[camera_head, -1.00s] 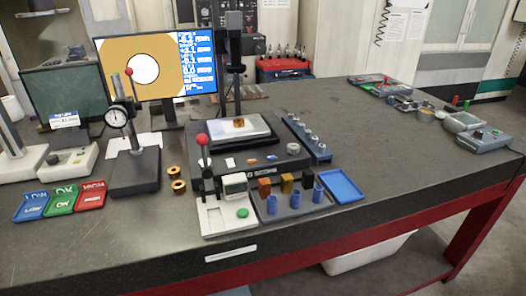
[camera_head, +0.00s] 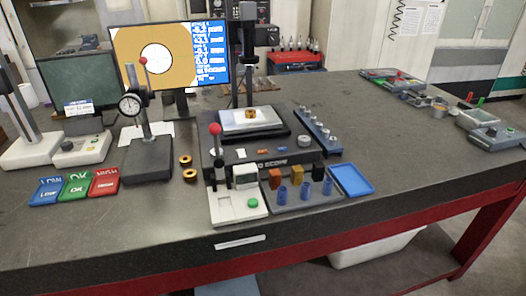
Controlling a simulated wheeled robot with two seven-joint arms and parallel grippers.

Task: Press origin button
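A measuring scope with a dark base (camera_head: 275,160) stands in the middle of the table. A small brass part (camera_head: 251,113) sits on its light stage plate (camera_head: 240,122). Its front face carries small buttons: a white one (camera_head: 240,154), an orange one (camera_head: 262,152) and a blue one (camera_head: 281,149). Their labels are too small to read, so I cannot tell which is the origin button. A white box (camera_head: 228,210) in front bears a round green button (camera_head: 253,202). A red-ball lever (camera_head: 215,130) rises beside the base. Neither gripper is in view.
A monitor (camera_head: 208,65) shows a white circle. A dial gauge stand (camera_head: 148,160) and Low, OK and High trays (camera_head: 75,185) are left. A rack with blue pegs (camera_head: 310,202) and a blue tray (camera_head: 352,180) are right of the white box.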

